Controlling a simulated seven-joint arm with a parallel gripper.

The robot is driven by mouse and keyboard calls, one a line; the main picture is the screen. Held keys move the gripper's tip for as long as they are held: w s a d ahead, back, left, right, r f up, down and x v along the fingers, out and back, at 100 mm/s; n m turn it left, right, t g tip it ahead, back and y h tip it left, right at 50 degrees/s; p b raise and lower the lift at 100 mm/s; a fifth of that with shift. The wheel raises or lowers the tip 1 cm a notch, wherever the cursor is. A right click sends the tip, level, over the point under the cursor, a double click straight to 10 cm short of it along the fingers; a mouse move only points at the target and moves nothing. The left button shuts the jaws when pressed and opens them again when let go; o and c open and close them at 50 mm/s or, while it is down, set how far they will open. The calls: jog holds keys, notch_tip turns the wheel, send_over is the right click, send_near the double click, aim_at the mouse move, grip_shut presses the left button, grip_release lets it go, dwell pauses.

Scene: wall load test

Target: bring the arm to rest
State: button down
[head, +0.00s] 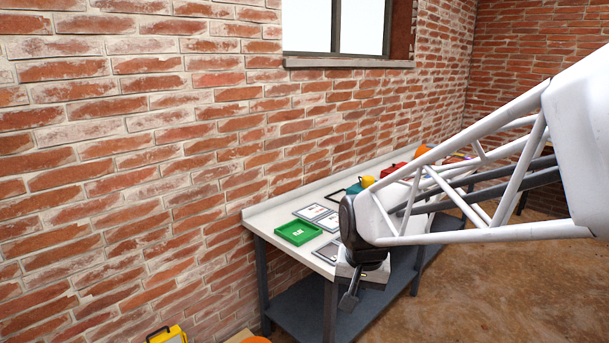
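My gripper (349,302) is at the end of my white truss-like arm, which reaches in from the right. It hangs pointing down near the front edge of the workbench (262,222), overlapping the bench in the picture. Only one dark finger shape shows clearly at its tip, so I cannot tell whether it is open or shut. I see nothing held in it. The gap between gripper and bench edge cannot be judged from this view.
On the bench are a green tray (298,232), several framed flat panels (316,212), a yellow item (367,181) and a red item (393,171). A yellow case (167,335) and an orange object (256,340) are at the bottom. A brick wall (120,150) runs behind. Brown floor at right is clear.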

jog(key=s+d+r+n, duration=0.1)
jog(key=s+d, duration=0.3)
jog(key=s, duration=0.5)
jog(key=s+d+r+n, duration=0.1)
jog(key=s+d, duration=0.3)
jog(key=s, duration=0.5)
jog(key=shift+s+r+t+h, duration=0.3)
jog(key=shift+s+r, duration=0.05)
jog(key=shift+r, duration=0.2)
